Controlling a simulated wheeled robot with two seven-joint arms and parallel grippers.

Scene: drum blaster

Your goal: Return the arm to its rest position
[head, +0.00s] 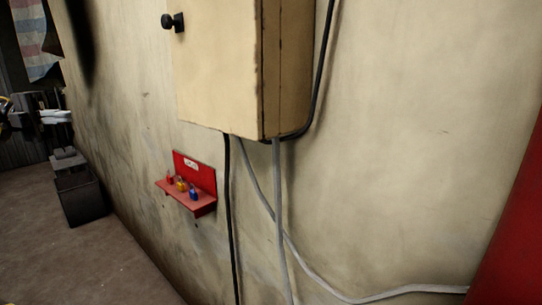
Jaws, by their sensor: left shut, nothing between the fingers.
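What looks like my left gripper (58,116) is small at the left edge of the head view, with dark parts and pale finger-like parts. It appears shut and empty, and its outline blends with the dark clutter behind it. It is well left of the beige wall cabinet (218,70) and touches neither the cabinet nor the red shelf (194,165). My right gripper is not in view.
The shelf holds small red, yellow and blue padlocks (194,192). A black cable (231,220) and grey cables (281,220) hang below the cabinet. A dark bin (80,197) stands on the floor at left. A red surface (515,240) borders the right. The floor in front is clear.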

